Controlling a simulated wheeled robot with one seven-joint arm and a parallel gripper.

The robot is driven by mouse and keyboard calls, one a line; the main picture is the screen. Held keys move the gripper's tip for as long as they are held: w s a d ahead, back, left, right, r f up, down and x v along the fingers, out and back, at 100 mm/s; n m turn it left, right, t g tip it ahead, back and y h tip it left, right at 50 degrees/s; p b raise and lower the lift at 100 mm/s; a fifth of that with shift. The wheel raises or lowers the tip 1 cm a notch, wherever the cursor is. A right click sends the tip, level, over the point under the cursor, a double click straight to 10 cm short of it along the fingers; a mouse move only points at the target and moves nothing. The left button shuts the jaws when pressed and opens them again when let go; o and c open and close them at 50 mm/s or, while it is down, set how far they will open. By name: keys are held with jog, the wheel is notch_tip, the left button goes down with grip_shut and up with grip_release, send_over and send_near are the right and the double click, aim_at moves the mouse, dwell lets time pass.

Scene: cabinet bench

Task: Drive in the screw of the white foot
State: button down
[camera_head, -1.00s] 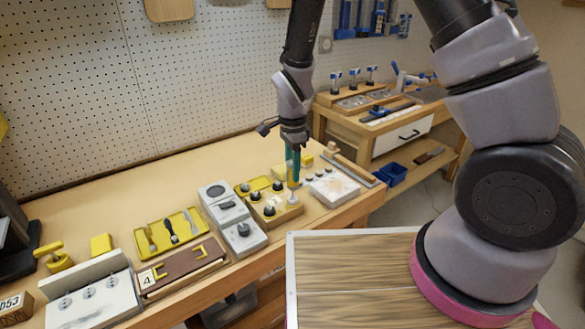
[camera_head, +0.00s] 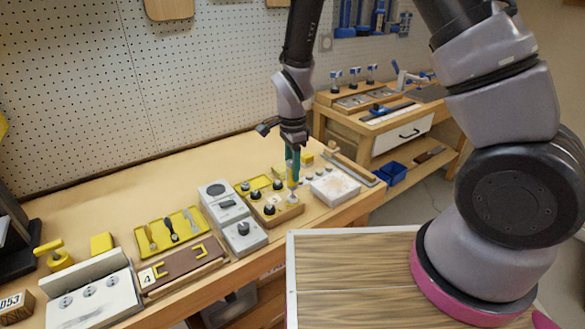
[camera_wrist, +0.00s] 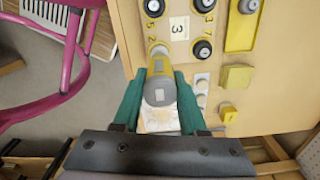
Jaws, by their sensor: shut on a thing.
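My gripper (camera_head: 293,176) is shut on a yellow-and-grey screwdriver (camera_wrist: 160,88), its teal fingers on either side of the handle. The tool points down over the front right corner of a wooden block (camera_head: 268,214), which carries a plate marked 3 (camera_wrist: 179,29). The white foot (camera_head: 292,197) stands at that corner, below the tool. In the wrist view the tool covers most of that spot, so I cannot tell whether its tip sits in the screw. The block's other feet are dark, such as one dark foot (camera_wrist: 202,49).
A white box (camera_head: 335,188) with small knobs stands close to the right of the block. Grey instrument boxes (camera_head: 240,236) stand to its left. A yellow tray with tools (camera_head: 168,231) lies further left. Yellow blocks (camera_wrist: 238,77) are nearby. The bench's back strip is clear.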

jog(key=shift+r, duration=2.95)
